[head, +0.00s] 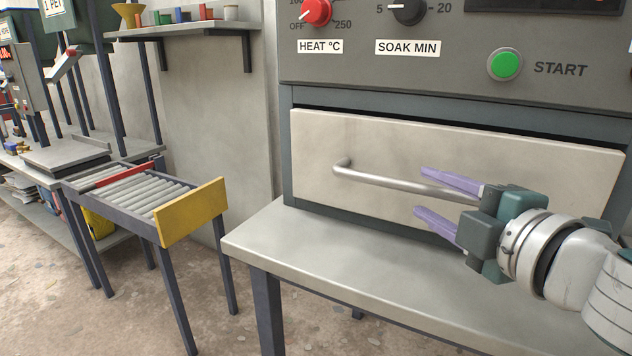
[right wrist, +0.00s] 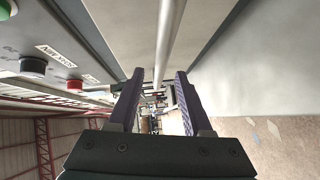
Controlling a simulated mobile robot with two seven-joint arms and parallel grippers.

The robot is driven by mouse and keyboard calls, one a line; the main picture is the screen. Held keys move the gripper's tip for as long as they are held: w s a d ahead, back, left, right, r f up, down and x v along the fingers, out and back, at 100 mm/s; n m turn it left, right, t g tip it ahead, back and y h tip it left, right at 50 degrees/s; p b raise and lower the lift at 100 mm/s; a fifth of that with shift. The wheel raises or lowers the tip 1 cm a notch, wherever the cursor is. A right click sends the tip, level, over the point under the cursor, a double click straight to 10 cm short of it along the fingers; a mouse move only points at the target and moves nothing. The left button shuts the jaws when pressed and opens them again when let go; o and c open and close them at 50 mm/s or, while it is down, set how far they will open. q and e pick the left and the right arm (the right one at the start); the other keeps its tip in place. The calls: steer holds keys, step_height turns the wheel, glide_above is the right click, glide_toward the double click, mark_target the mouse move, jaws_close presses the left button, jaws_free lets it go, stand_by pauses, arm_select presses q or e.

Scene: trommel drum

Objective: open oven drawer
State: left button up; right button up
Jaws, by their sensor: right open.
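The oven drawer (head: 318,140) has a plain beige front, set in the grey oven frame below the control panel. A thin dark gap shows along its top edge. Its metal bar handle (head: 375,178) runs across the front. My right gripper (head: 421,191) is open, with purple fingers, one above and one below the handle bar in the head view. In the right wrist view the handle (right wrist: 167,40) runs between the two open fingers (right wrist: 160,75), with no clear contact. The right end of the handle is hidden behind the gripper in the head view. My left gripper is not in view.
The oven panel (head: 450,62) above the drawer carries a red knob, a black knob and a green START button (head: 504,64). A bare grey table (head: 300,245) extends below the drawer. A roller stand (head: 140,195) with a yellow end plate stands to the left, across a gap.

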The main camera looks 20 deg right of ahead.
mark_target(418, 191)
steer(key=shift+w+d+f, duration=0.1)
steer(key=shift+w+f, duration=0.1)
steer(key=shift+w, duration=0.9)
steer(key=shift+w+f, duration=0.15)
steer(key=shift+w, duration=0.9)
jaws_close()
